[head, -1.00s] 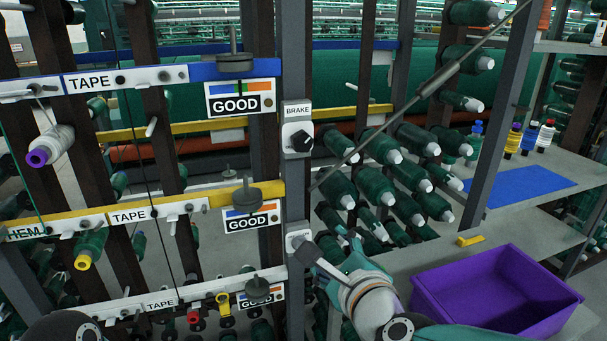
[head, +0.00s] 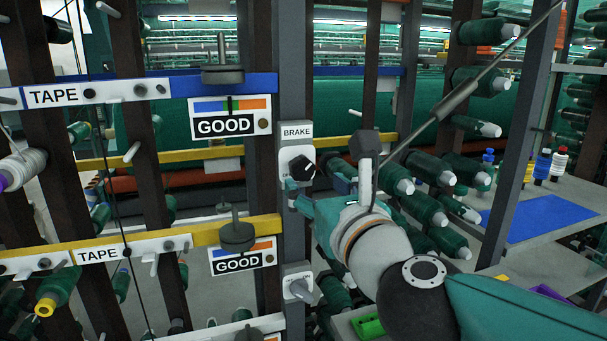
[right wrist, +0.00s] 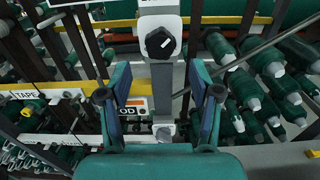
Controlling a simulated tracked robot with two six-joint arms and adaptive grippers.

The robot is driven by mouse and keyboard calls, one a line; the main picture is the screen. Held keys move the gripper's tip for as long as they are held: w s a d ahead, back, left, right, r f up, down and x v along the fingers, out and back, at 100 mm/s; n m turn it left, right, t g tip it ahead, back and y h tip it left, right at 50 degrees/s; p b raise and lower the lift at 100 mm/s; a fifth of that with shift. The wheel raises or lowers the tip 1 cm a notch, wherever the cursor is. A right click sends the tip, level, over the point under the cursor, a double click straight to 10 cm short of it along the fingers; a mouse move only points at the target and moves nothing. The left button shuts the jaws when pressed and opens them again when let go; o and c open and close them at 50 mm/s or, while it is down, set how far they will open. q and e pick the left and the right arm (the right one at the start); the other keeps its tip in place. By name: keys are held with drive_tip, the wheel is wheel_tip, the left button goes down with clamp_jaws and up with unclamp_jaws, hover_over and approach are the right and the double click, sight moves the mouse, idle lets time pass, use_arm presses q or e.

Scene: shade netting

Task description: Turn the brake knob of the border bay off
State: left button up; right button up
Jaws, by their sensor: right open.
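The upper brake knob (head: 302,168) is black, on a white plate under a BRAKE label on the grey post. In the right wrist view this knob (right wrist: 160,43) has a short slanted white mark and sits above the space between my fingertips. A lower knob (head: 299,287), pale grey, is on the same post; it also shows in the right wrist view (right wrist: 163,133). No border name is readable. My right gripper (head: 318,188) is open and empty, just below and in front of the upper knob, apparently not touching it. My left gripper is out of view.
A blue rail (head: 200,85) and a yellow rail (head: 195,236) with TAPE labels and GOOD gauges lie left of the post. A slanted rod (head: 455,98) and spools of green yarn are to the right. A shelf with a blue mat (head: 540,218) is further right.

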sight(304, 173)
drive_tip(key=x, duration=0.6)
drive_tip(key=shift+w, duration=0.3)
drive_tip(key=c, duration=1.1)
drive_tip(key=shift+c, duration=0.2)
drive_tip(key=shift+n+p, duration=0.3)
